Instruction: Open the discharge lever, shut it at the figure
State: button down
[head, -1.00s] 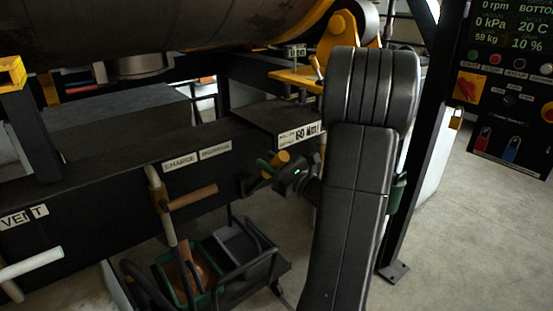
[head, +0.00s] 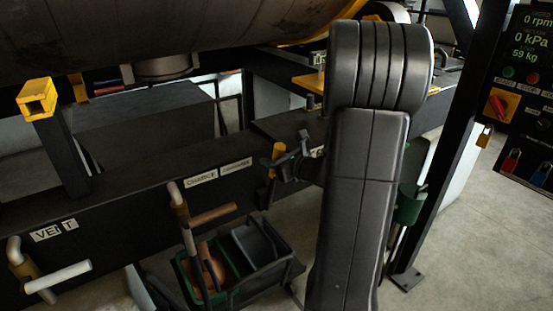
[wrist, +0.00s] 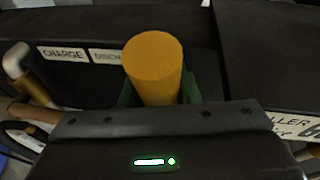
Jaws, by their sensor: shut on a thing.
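A yellow cylindrical handle (wrist: 153,62) stands up in the middle of the wrist view, between the green pads of my gripper (wrist: 160,95). My gripper is shut on it. In the head view the yellow handle (head: 278,151) shows small, just left of my gripper (head: 276,163), in front of the dark beam; the lever's pivot is hidden. A control panel display (head: 527,38) at the upper right reads 0 rpm, 0 kPa and 59 kg; its right part is cut off.
A CHARGE label (head: 202,178) and a second label (head: 237,166) are on the beam. A cart (head: 262,250) stands below. A dark post (head: 434,190) is right of my arm.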

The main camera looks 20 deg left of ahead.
dwell(0.3)
jog(key=c, duration=1.1)
grip_release()
jog(key=shift+w+a+f, duration=0.1)
jog(key=shift+a, duration=0.1)
jog(key=shift+d, duration=0.1)
jog(key=b+v, duration=0.2)
jog(key=v, duration=1.1)
jog(key=shift+s+d+b, duration=0.2)
jog(key=shift+d+b, duration=0.1)
jog(key=shift+b, duration=0.05)
jog(key=shift+c, duration=0.2)
